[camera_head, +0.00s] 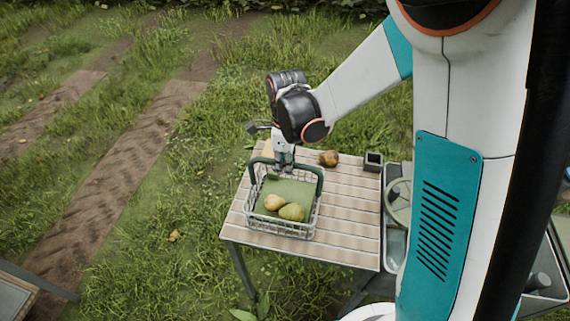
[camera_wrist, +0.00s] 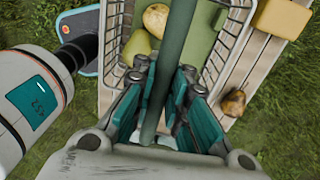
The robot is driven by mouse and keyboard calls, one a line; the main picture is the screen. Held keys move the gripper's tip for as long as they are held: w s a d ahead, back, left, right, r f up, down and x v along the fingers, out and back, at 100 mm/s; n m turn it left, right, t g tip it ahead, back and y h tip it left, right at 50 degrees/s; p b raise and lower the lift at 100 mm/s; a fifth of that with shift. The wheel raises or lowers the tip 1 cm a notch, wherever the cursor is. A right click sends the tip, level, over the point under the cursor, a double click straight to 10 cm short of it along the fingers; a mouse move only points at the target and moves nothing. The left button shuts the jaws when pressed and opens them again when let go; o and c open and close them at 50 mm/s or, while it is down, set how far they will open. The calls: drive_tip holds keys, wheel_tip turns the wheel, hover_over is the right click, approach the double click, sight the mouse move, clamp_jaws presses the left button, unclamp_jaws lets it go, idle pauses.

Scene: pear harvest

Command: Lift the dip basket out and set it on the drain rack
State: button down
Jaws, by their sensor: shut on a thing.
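The dip basket (camera_head: 283,230) is a grey wire basket with a dark green handle (camera_head: 257,172) and a green lining. Two yellow-green pears (camera_head: 291,212) lie in it. It is over the slatted wooden table; I cannot tell whether it touches the top. My gripper (camera_head: 284,168) is at the top of the handle, pointing down. In the wrist view the handle (camera_wrist: 175,60) runs between the fingers of my gripper (camera_wrist: 168,95), which is shut on it. The basket's wire side (camera_wrist: 232,45) and a pear (camera_wrist: 155,18) show beyond. I cannot make out a separate drain rack.
On the table (camera_head: 350,235) lie a brownish pear (camera_head: 328,158) and a small dark box (camera_head: 373,161). A yellow block (camera_wrist: 288,15) shows beside the basket in the wrist view. A grey metal basin (camera_head: 394,245) stands right of the table. The table's right front is clear.

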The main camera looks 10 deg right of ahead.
drive_tip(key=c, duration=1.5)
unclamp_jaws()
drive_tip(key=r, duration=1.2)
drive_tip(key=shift+w+d, duration=0.15)
drive_tip(key=shift+w, duration=0.2)
drive_tip(key=s+d+n+t+b, duration=0.2)
drive_tip(key=s+d+n, duration=0.1)
drive_tip(key=s+n, duration=0.2)
drive_tip(key=s+d+n+t+b, duration=0.2)
drive_tip(key=s+n, duration=0.4)
drive_tip(key=n, duration=0.4)
drive_tip(key=s+d+n+t+b, duration=0.2)
drive_tip(key=s+d+n+t, duration=0.1)
drive_tip(key=s+d+n, duration=0.2)
drive_tip(key=shift+s+d+f+n+t+b, duration=0.1)
drive_tip(key=shift+d+n+t+b, duration=0.1)
drive_tip(key=shift+n, duration=0.4)
drive_tip(key=shift+s+d+n+t+b, duration=0.1)
drive_tip(key=shift+d+n+t+b, duration=0.1)
drive_tip(key=shift+n, duration=0.4)
